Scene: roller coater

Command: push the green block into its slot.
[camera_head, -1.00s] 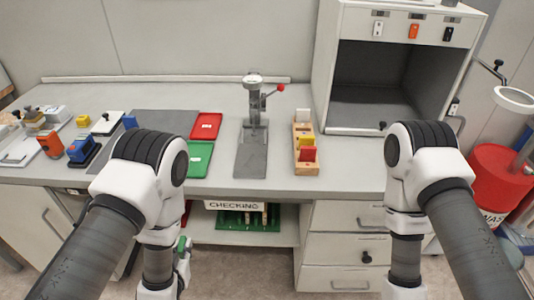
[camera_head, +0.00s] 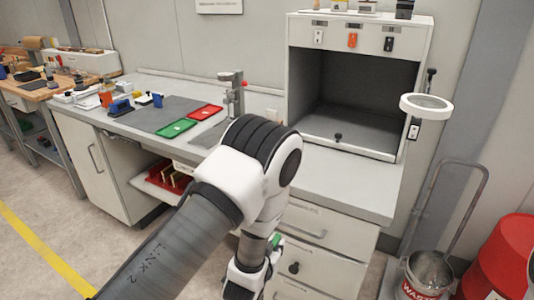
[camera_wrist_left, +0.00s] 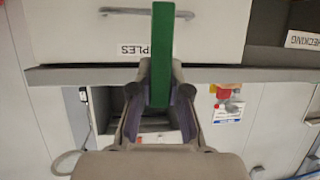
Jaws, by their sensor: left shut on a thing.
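The green block (camera_wrist_left: 162,45) is a long flat bar in the left wrist view. It stands out beyond my left gripper (camera_wrist_left: 160,88), which is shut on it. In the head view only a small green piece of the block (camera_head: 276,240) shows beside my left gripper (camera_head: 266,258), low in front of the drawers and below the worktop. The block's slot cannot be made out; my left arm covers part of the bench. My right gripper is out of view.
The grey worktop (camera_head: 345,192) is clear in front of the open dark chamber (camera_head: 350,90). A red tray (camera_head: 205,112), a green tray (camera_head: 176,128) and a press (camera_head: 232,92) lie farther left. A ring magnifier (camera_head: 427,104), bucket (camera_head: 430,275) and red drum (camera_head: 505,260) stand right.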

